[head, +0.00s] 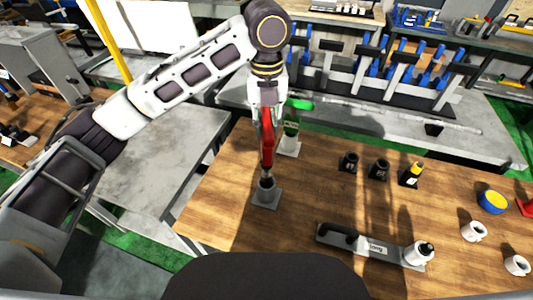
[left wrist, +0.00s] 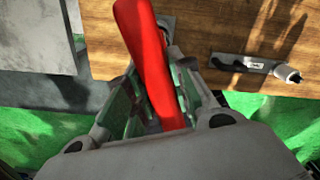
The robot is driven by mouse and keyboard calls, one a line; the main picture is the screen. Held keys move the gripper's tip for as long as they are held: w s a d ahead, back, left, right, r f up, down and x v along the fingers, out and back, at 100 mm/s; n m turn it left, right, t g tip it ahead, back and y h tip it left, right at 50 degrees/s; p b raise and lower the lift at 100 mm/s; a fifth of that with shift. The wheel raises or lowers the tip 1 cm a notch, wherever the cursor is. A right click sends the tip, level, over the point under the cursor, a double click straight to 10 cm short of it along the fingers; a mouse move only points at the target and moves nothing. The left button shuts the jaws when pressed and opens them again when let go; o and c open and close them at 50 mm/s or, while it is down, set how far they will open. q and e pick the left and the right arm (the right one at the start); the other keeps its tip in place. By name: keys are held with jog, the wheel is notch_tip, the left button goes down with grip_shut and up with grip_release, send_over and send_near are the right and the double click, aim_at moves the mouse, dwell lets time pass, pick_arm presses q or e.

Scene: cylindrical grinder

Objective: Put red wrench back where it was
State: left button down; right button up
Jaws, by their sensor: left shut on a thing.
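The red wrench (head: 267,140) hangs upright from my left gripper (head: 265,115). The gripper is shut on the wrench's red handle, which also shows between the fingers in the left wrist view (left wrist: 150,60). The wrench's lower end is at or just above a small grey stand (head: 266,197) with a dark round holder on the wooden table. I cannot tell whether the end is inside the holder. A second stand (head: 289,148) with a green-handled tool (head: 299,104) is just behind it. My right gripper is not in view.
A rack of blue-handled tools (head: 380,75) stands behind.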

aim_at(267, 154)
pick_arm(q)
notch_tip(267, 154, down, 8)
jog(key=shift+r+p, duration=0.2)
jog(key=shift+p, duration=0.2)
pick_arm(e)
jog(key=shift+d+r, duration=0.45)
pick_arm(q)
jog(key=shift+f, duration=1.9)
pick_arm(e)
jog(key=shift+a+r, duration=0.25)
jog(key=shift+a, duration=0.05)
pick_arm(q)
jog(key=shift+f+p, duration=0.1)
jog(key=shift+p, duration=0.2)
jog(key=c, duration=1.3)
grip_release()
jog(key=shift+o, duration=0.3)
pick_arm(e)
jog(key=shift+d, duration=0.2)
